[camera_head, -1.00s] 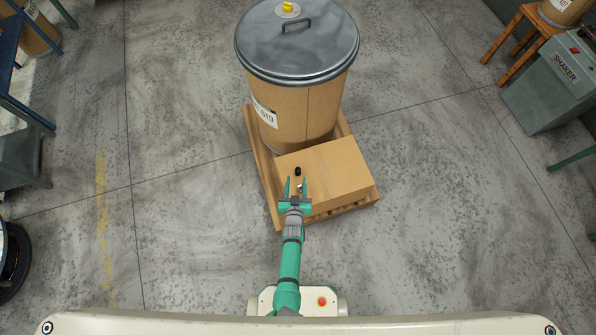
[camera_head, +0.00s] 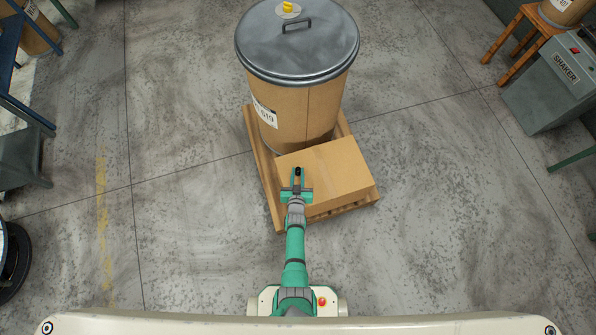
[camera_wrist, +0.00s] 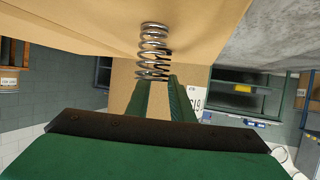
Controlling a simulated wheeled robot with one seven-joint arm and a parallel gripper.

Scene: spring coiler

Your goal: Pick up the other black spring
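The black spring (camera_head: 297,170) stands near the left edge of the cardboard box top (camera_head: 335,170). In the head view my gripper (camera_head: 297,175) reaches over the box with its fingertips close on both sides of the black spring, shut on it as far as I can see. In the wrist view, which looks upside down, a silver-looking coil spring (camera_wrist: 154,45) stands right at the fingertips (camera_wrist: 158,82). It overlaps the place where they meet the black spring, so the contact is partly hidden. The silver spring is not visible in the head view, covered by my gripper.
The box sits on a wooden pallet (camera_head: 262,175). A tall drum with a grey metal lid (camera_head: 297,50) stands just behind the box. Open concrete floor lies left and right. A shaker machine (camera_head: 555,80) is at the far right.

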